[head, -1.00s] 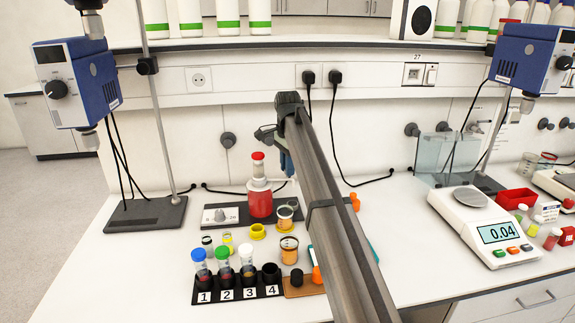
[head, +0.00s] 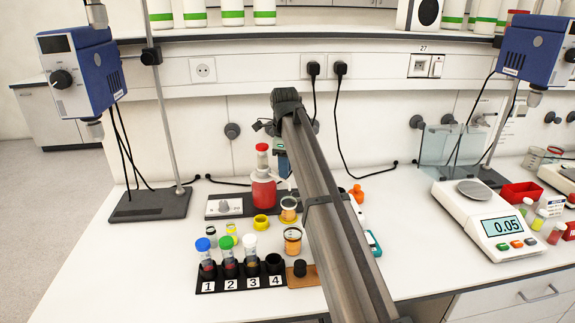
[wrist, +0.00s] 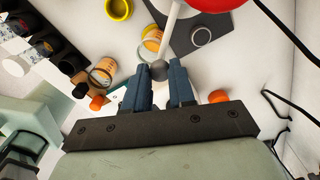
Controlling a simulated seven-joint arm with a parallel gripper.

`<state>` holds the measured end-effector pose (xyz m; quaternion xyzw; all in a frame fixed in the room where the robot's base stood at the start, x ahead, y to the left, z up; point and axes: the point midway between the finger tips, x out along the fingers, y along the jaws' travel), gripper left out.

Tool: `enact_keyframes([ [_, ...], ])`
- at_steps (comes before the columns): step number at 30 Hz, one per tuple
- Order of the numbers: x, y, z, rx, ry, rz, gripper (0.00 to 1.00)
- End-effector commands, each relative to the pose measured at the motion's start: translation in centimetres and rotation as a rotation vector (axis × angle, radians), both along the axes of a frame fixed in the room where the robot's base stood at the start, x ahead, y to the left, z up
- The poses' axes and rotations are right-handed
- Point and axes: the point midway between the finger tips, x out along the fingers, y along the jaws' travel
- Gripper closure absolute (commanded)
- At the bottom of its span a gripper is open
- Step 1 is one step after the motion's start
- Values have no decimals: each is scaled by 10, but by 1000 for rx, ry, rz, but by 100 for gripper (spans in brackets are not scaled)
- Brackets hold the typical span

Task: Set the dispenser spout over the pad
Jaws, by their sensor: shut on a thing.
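The dispenser (head: 263,192) is a red bottle with a white collar and red-topped head, upright at the back of the bench. In the wrist view, its red body (wrist: 213,3) is cut off at the top edge. Its white spout (wrist: 171,35) reaches from there to a grey ball between my fingertips. My gripper (wrist: 161,88) is shut on the spout at this ball. In the head view my arm hides most of the gripper. A brown mat (head: 312,278) lies at the front, partly behind my arm; I cannot tell if this is the pad.
Orange-filled jars (head: 292,240) (head: 288,208) and a yellow ring (head: 261,225) stand in front of the dispenser. A numbered rack (head: 242,284) holds capped tubes. A knobbed plate (head: 224,206) lies left of the dispenser. A balance (head: 485,219) stands right. The front left bench is clear.

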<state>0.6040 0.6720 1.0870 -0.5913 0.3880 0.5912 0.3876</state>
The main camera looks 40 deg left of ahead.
Motion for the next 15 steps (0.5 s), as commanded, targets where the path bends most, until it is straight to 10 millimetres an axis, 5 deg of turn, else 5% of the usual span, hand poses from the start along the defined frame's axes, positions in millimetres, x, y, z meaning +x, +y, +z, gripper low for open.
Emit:
enact_keyframes([
  [15,-5,1,0,1,-1,-48,100],
])
